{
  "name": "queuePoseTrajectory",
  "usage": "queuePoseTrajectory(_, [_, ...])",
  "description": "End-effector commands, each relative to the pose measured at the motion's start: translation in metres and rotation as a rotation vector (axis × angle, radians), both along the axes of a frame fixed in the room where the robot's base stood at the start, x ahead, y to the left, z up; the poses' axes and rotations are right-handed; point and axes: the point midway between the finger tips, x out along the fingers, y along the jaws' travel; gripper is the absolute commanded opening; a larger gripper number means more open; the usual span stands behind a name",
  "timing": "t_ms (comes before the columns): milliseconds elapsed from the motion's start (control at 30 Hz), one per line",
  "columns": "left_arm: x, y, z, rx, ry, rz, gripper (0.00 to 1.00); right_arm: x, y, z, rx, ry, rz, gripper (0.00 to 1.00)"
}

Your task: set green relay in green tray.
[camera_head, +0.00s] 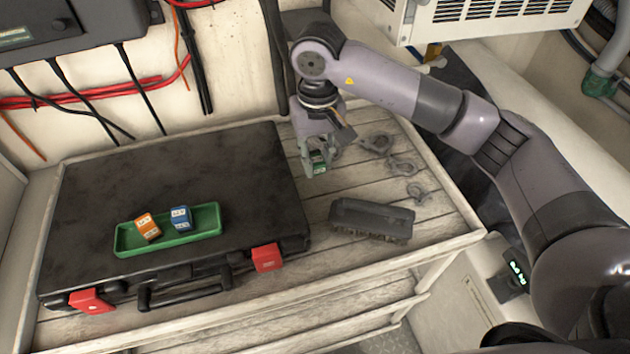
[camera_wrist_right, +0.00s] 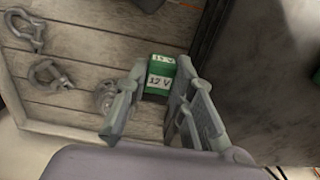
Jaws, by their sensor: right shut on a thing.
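The green relay (camera_head: 318,157) is between the fingers of my right gripper (camera_head: 317,160), over the wooden bench just right of the black case. It also shows in the right wrist view (camera_wrist_right: 159,79), with white "12 V" labels, held between the two fingers of the gripper (camera_wrist_right: 150,100). The fingers are shut on it. I cannot tell whether it touches the planks. The green tray (camera_head: 205,226) lies on the case lid at the left and holds an orange relay (camera_head: 147,227) and a blue relay (camera_head: 181,218). My left gripper is not in view.
The closed black case (camera_head: 150,180) has red latches (camera_head: 268,257). A dark brush-like block (camera_head: 372,218) and several grey shackles (camera_head: 402,164) lie on the bench (camera_head: 320,250) to the right. A white vented box (camera_head: 480,15) hangs above right. The lid behind the tray is clear.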

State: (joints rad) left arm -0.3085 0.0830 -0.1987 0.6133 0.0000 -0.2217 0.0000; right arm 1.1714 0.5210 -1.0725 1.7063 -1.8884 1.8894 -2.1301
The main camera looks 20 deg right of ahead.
Motion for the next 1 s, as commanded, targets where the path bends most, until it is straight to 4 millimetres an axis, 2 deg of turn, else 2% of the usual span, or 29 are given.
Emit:
queuePoseTrajectory(100, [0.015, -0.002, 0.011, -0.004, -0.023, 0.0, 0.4, -0.001, 0.0, -0.026, 0.0, 0.005, 0.0, 0.0])
queuePoseTrajectory(200, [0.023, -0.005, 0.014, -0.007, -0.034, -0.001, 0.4, -0.001, 0.0, -0.041, 0.0, 0.001, 0.0, 0.0])
queuePoseTrajectory(433, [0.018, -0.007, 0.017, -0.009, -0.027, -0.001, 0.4, 0.0, 0.0, -0.057, 0.0, 0.001, 0.0, 0.0])
queuePoseTrajectory(667, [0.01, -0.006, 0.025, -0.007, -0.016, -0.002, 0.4, -0.001, 0.0, -0.089, 0.001, 0.002, -0.001, 0.0])
queuePoseTrajectory(1000, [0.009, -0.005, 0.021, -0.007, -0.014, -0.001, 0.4, 0.0, 0.0, -0.095, 0.0, -0.001, 0.0, 0.0])
